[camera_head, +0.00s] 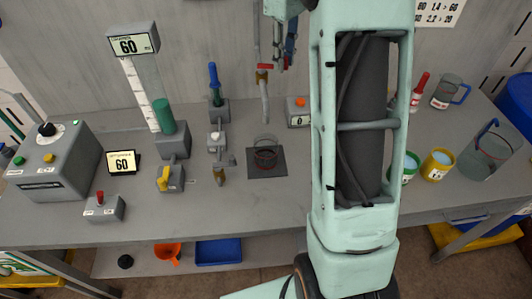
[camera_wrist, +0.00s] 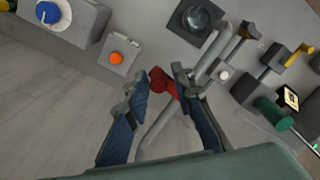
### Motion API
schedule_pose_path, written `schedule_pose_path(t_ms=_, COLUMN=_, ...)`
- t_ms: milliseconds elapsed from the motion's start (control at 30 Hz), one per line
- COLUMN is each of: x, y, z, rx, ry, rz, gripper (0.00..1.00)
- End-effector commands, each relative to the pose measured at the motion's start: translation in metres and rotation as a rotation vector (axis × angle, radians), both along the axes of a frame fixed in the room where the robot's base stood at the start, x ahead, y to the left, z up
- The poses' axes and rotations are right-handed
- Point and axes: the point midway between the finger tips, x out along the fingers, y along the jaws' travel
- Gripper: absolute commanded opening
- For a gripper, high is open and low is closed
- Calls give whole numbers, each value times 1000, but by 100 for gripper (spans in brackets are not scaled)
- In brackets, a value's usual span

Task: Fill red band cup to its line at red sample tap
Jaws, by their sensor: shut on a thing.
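The red band cup (camera_head: 265,155) is a clear cup with a red ring, standing upright on a dark square pad (camera_head: 252,170) below the red sample tap (camera_head: 264,80). Its liquid level is too small to make out. In the wrist view the cup (camera_wrist: 198,18) shows at the top. The tap's red handle (camera_wrist: 160,84) lies between the fingers of my gripper (camera_wrist: 161,82), which is shut on it.
A small box with an orange button (camera_head: 300,102) and display reading 0 stands right of the pad. Mugs and a jug (camera_head: 490,155) stand at right.

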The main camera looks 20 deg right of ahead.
Motion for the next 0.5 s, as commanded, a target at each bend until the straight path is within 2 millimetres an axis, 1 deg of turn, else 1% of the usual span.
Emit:
schedule_pose_path(t_ms=33, x=1, y=0, z=3, rx=-3, ry=-12, rz=-29, gripper=1)
schedule_pose_path(t_ms=200, x=-6, y=4, z=3, rx=-2, ry=-12, rz=-166, gripper=1)
schedule_pose_path(t_ms=367, x=-9, y=6, z=3, rx=-1, ry=-11, rz=-235, gripper=1)
schedule_pose_path(t_ms=500, x=-14, y=11, z=4, rx=-1, ry=-13, rz=-347, gripper=1)
